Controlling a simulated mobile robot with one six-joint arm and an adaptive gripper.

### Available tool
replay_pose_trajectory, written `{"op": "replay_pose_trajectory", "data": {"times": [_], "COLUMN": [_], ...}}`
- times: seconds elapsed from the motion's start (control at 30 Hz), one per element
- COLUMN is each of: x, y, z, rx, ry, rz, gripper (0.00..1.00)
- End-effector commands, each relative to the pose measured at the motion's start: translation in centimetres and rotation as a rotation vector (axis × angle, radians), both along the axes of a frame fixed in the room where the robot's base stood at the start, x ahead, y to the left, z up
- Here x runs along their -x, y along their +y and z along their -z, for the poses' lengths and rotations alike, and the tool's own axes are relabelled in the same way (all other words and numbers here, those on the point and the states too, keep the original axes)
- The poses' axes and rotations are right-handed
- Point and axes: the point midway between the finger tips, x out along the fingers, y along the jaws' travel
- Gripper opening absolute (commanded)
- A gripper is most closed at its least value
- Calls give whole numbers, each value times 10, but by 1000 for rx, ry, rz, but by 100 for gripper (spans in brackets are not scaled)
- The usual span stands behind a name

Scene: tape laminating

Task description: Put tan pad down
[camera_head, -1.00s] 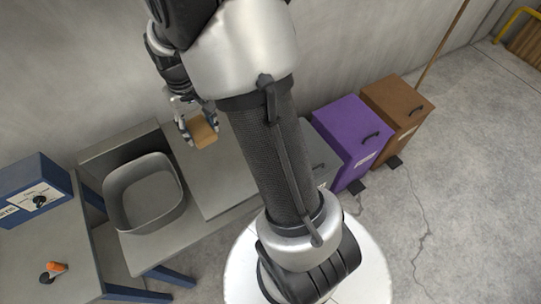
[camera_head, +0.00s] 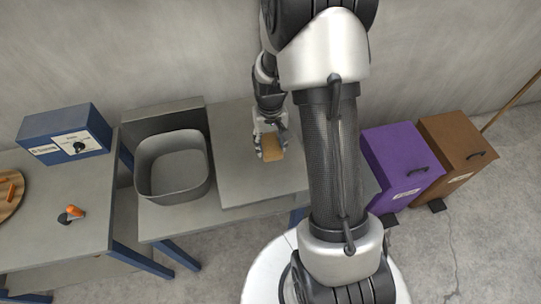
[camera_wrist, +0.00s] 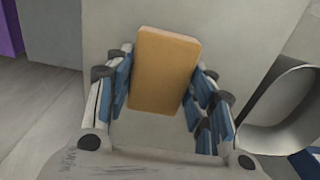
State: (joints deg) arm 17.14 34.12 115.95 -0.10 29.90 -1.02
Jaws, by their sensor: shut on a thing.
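The tan pad (camera_head: 273,148) is a small flat block between the fingers of my gripper (camera_head: 271,143), over the grey tabletop to the right of the sink. In the wrist view the pad (camera_wrist: 164,70) fills the space between the blue-padded fingers of my gripper (camera_wrist: 160,88), which are shut on its two sides. I cannot tell whether the pad touches the tabletop (camera_head: 245,185) or is a little above it.
A grey basin (camera_head: 172,188) stands left of the tabletop. Further left are a blue box with a knob (camera_head: 64,134) and an orange-handled tool (camera_head: 75,212) on another table. Purple (camera_head: 400,160) and brown (camera_head: 458,150) bins stand right. The tabletop around the pad looks clear.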

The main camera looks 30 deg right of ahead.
Motion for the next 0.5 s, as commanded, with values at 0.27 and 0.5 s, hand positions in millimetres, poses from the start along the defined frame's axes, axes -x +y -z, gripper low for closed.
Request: {"op": "replay_pose_trajectory", "data": {"times": [0.27,0.5], "x": [0,0], "y": [0,0], "z": [25,52], "rx": [-1,0], "ry": [2,-1], "rz": [0,0], "gripper": [30,30]}}
